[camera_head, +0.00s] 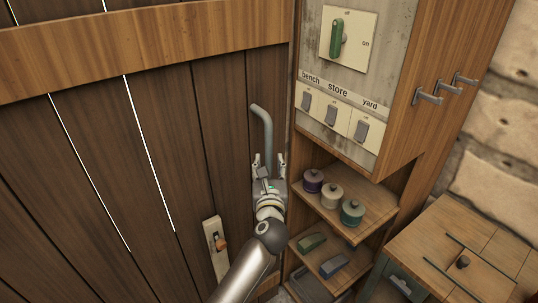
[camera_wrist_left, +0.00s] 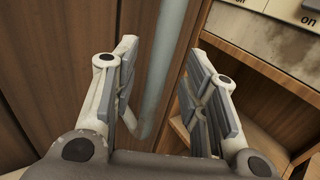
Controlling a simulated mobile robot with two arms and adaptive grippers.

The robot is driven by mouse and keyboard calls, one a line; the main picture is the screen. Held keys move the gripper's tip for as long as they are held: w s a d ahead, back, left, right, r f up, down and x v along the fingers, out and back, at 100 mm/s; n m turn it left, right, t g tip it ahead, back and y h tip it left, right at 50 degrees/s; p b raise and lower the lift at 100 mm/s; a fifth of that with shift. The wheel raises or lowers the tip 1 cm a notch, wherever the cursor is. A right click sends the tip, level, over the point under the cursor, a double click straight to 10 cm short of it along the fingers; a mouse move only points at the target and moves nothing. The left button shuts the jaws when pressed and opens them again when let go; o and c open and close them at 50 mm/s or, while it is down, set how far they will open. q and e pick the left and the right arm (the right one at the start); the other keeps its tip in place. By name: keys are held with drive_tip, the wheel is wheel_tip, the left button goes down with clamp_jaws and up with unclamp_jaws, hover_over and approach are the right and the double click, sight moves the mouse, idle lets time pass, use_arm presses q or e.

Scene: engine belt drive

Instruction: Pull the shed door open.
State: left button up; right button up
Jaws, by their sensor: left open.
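The shed door (camera_head: 90,150) is a dark plank door with a lighter cross rail, filling the left of the head view. Its right edge is close beside the cabinet, and it looks shut. A grey-blue bar handle (camera_head: 265,122), bent at the top, stands upright near that edge. My left gripper (camera_head: 268,161) is open at the handle's lower part. In the left wrist view the handle (camera_wrist_left: 165,60) runs between the two spread fingers, with no clear contact; how deep it sits between them I cannot tell. My right gripper is not in view.
A plate with an orange toggle (camera_head: 220,243) is low on the door. Right of the door stands a wooden cabinet (camera_head: 440,60) with a green lever (camera_head: 337,38), several switches, hooks and shelves with lidded pots (camera_head: 331,194). A wooden bench (camera_head: 440,225) is at lower right.

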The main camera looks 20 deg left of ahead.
sight(269, 161)
use_arm(q)
drive_tip(key=shift+x, duration=1.8)
drive_tip(key=shift+c, duration=0.3)
clamp_jaws()
